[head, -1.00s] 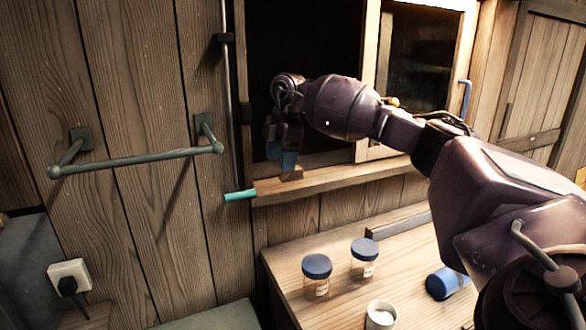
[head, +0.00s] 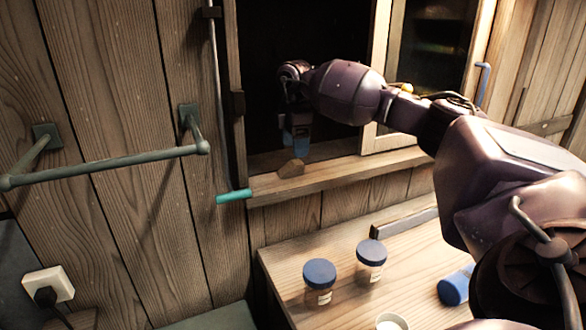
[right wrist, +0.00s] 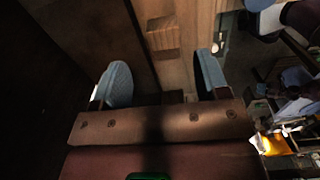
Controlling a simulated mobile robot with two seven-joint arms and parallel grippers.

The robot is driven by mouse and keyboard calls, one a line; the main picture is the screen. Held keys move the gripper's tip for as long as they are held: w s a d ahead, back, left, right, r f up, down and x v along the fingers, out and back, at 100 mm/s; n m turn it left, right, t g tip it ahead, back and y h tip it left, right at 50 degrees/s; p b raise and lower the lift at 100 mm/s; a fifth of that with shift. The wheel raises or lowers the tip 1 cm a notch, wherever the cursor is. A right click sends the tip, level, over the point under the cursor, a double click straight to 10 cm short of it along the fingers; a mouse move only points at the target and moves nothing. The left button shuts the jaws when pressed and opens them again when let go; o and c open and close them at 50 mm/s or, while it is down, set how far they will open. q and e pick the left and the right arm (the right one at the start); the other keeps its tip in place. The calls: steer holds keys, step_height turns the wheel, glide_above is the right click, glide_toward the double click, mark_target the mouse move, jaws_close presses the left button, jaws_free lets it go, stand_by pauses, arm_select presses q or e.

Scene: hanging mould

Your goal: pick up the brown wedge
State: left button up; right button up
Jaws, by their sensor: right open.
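The brown wedge (head: 291,168) is a small wooden block on the ledge of the dark opening. It also shows in the right wrist view (right wrist: 162,34), beyond the fingertips and roughly in line with the space between them. My right gripper (head: 297,143) has blue fingertips and hangs just above and behind the wedge in the head view. In the right wrist view its two fingers (right wrist: 163,80) are spread apart with nothing between them. My left gripper is not in view.
The wooden ledge (head: 350,172) runs under the opening, with a sliding pane frame (head: 395,143) at its right. A rod with a teal end (head: 234,196) hangs to the left. Blue-lidded jars (head: 319,282) stand on the counter below. A rail (head: 105,167) juts from the left wall.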

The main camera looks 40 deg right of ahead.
mark_target(295, 162)
steer(key=shift+s+a+f+p, duration=0.1)
steer(key=shift+f+p, duration=0.25)
steer(key=shift+f, duration=1.1)
steer(key=shift+s+a+f+p, duration=0.1)
steer(key=shift+f+p, duration=0.2)
steer(key=shift+f, duration=1.1)
steer(key=shift+d, duration=0.1)
steer(key=c, duration=1)
